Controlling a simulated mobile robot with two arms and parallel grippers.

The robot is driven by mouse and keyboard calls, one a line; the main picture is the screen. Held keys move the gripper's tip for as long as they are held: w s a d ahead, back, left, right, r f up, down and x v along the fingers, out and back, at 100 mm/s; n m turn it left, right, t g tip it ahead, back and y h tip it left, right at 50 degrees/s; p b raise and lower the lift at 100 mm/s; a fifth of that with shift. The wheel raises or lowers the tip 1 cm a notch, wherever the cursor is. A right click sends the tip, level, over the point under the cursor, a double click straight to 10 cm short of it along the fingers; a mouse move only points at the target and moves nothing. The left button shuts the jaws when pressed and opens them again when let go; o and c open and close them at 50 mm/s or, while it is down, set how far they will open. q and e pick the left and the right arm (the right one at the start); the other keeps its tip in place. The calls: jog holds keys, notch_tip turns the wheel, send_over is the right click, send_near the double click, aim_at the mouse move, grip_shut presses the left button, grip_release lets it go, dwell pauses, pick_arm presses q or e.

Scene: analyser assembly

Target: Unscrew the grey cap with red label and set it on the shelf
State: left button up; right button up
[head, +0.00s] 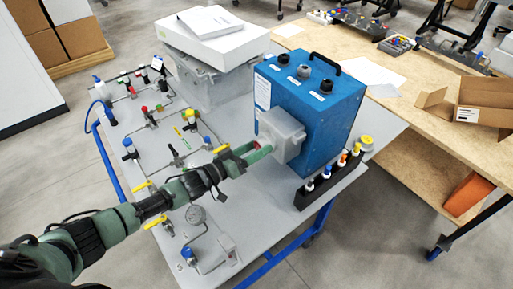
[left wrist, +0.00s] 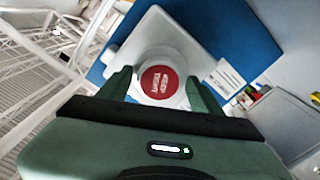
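The grey cap with the red label (left wrist: 160,83) faces the camera in the left wrist view, on the pale grey housing (head: 283,136) on the side of the blue analyser box (head: 315,110). My left gripper (head: 258,153) reaches the housing from the left. In the left wrist view its two green fingers (left wrist: 160,88) stand on either side of the cap, close to its rim. Whether they press on it cannot be told. In the head view the fingers mostly hide the cap. My right gripper is not in view. I cannot tell which surface is the shelf.
The blue box stands on a grey table (head: 262,215). A black rack with bottles (head: 330,178) stands in front. A grey crate (head: 205,84) is behind. A wooden bench (head: 418,115) is at right.

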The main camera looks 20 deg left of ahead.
pick_arm(q)
jog(key=m+b, duration=0.1)
jog(key=m, duration=0.3)
jog(key=shift+f, duration=0.15)
jog(key=m+b, duration=0.1)
jog(key=m, duration=0.3)
jog(key=shift+m, duration=0.4)
jog(key=m+b, duration=0.6)
jog(key=m, duration=0.9)
jog(key=shift+r, duration=0.2)
jog(key=shift+c, duration=0.4)
